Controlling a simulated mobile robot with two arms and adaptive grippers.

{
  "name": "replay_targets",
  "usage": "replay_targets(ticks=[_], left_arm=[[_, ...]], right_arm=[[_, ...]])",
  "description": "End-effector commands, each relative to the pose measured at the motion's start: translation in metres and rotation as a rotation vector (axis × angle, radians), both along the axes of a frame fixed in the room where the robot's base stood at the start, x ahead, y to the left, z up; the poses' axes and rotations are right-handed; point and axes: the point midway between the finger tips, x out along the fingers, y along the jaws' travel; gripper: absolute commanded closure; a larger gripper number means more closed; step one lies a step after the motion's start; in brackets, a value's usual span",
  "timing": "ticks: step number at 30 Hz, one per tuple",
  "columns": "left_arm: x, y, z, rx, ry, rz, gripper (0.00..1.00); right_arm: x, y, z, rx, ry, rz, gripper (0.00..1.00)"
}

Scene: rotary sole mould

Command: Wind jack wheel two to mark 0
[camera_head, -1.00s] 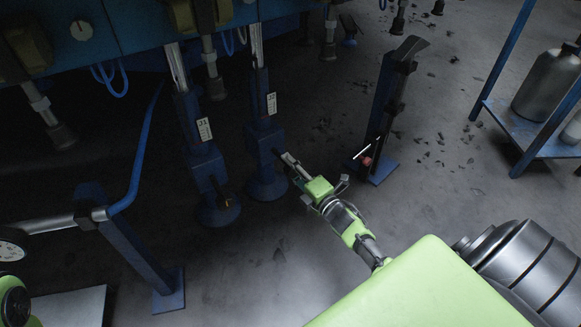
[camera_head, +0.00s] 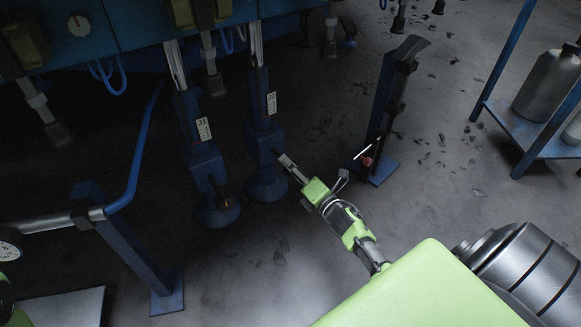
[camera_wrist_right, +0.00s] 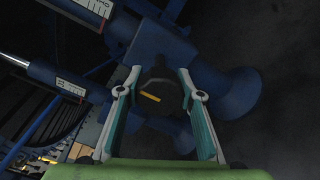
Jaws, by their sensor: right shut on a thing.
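Jack two (camera_head: 264,140) is a blue upright jack with a white scale plate (camera_head: 271,103) and a round foot on the floor. Its wheel is dark and round with a yellow mark, and shows in the right wrist view (camera_wrist_right: 158,90). My right gripper (camera_head: 284,160) reaches the side of jack two from the lower right. The yellow mark lies slanted. The scale reading is too small to tell.
Jack one (camera_head: 205,160) stands just left of jack two. A blue post with a dark top (camera_head: 390,105) stands to the right, and a blue shelf (camera_head: 530,125) with metal canisters stands farther right. A blue rail post (camera_head: 130,250) is at lower left. Floor between is open.

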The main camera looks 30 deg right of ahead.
Motion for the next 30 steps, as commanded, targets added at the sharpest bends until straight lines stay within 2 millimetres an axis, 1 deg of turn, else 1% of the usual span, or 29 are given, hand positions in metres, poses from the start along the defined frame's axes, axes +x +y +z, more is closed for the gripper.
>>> replay_targets(ticks=[4,5,6,7,16,20,23,30], left_arm=[[0.002,0.0,-0.001,0.001,0.003,0.0,0.6],[0.002,0.0,-0.001,0.001,0.003,0.0,0.6],[0.002,0.0,-0.001,0.0,0.003,0.0,0.6],[0.002,0.0,-0.001,0.0,0.004,0.0,0.6],[0.004,-0.001,-0.002,0.005,0.009,0.004,0.6],[0.004,-0.001,-0.002,0.005,0.009,0.004,0.6],[0.003,-0.001,-0.002,0.005,0.008,0.003,0.6],[0.003,-0.001,-0.002,0.004,0.006,0.002,0.6]], right_arm=[[0.0,0.001,-0.001,-0.003,0.002,0.002,0.87],[0.0,0.001,-0.001,-0.003,0.002,0.002,0.63],[0.0,0.001,-0.001,-0.002,0.002,0.002,0.53],[0.0,0.001,-0.001,-0.002,0.002,0.002,0.48],[0.0,0.0,0.0,-0.001,0.0,0.001,0.48],[-0.007,0.0,-0.001,-0.001,0.001,0.0,0.48],[-0.02,-0.001,-0.002,-0.001,0.003,0.001,0.48],[-0.07,-0.002,-0.002,0.0,0.003,0.002,0.48]])
